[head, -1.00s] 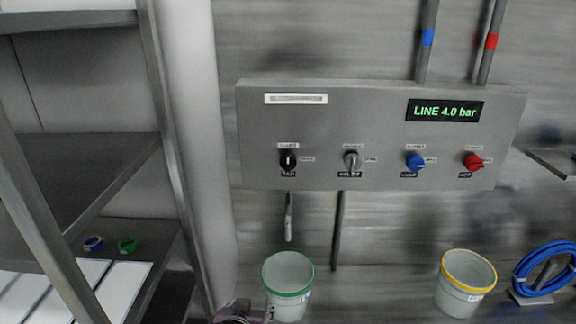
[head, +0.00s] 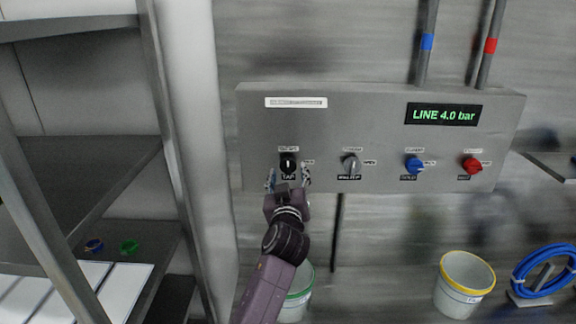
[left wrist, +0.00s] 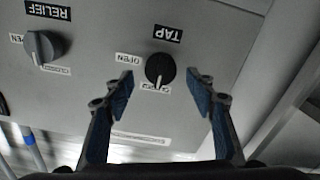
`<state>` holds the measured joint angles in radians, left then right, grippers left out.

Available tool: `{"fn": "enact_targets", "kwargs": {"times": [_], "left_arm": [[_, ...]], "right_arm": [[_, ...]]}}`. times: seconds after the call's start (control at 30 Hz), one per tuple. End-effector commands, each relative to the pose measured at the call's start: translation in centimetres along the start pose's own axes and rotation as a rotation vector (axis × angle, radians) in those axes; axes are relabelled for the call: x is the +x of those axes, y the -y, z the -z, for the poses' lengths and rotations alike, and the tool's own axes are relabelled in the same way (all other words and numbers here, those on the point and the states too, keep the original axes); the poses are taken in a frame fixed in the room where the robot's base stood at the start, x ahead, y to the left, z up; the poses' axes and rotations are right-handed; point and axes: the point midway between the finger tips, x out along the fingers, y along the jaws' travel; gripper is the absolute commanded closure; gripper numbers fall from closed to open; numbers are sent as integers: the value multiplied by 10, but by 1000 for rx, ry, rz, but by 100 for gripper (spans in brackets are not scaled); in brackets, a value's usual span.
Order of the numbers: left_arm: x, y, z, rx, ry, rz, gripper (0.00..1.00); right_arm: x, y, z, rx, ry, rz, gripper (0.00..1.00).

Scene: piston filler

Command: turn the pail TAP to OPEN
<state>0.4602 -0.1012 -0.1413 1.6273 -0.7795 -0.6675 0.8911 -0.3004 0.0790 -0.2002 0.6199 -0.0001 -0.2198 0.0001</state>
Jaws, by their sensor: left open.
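The black TAP knob (head: 288,164) is the leftmost knob on the grey panel (head: 380,105). In the left wrist view the TAP knob (left wrist: 160,70) has a white pointer line aimed at the CLOSED label; the OPEN label is to its left in that view. My left gripper (head: 288,178) is open in front of the panel. In the wrist view its two blue-padded fingers (left wrist: 165,100) stand on either side of the knob, apart from it. My right gripper is not in view.
A grey RELIEF knob (head: 351,165), a blue knob (head: 414,165) and a red knob (head: 473,165) sit to the right. A green-rimmed pail (head: 299,302) is partly hidden behind my left arm. A yellow-rimmed pail (head: 464,284) stands right. Shelving (head: 90,190) rises at left.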

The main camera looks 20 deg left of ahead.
Motion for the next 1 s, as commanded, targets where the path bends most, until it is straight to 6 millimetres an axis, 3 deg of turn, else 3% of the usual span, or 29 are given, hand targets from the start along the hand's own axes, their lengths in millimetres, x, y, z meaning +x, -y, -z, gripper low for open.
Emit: {"fn": "enact_targets", "kwargs": {"times": [0.3,0.7,1.0], "left_arm": [[33,1,0,2,1,2,49],[38,2,-1,0,2,2,49],[38,1,-1,0,2,2,81]], "right_arm": [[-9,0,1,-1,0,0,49],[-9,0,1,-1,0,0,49],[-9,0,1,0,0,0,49]]}}
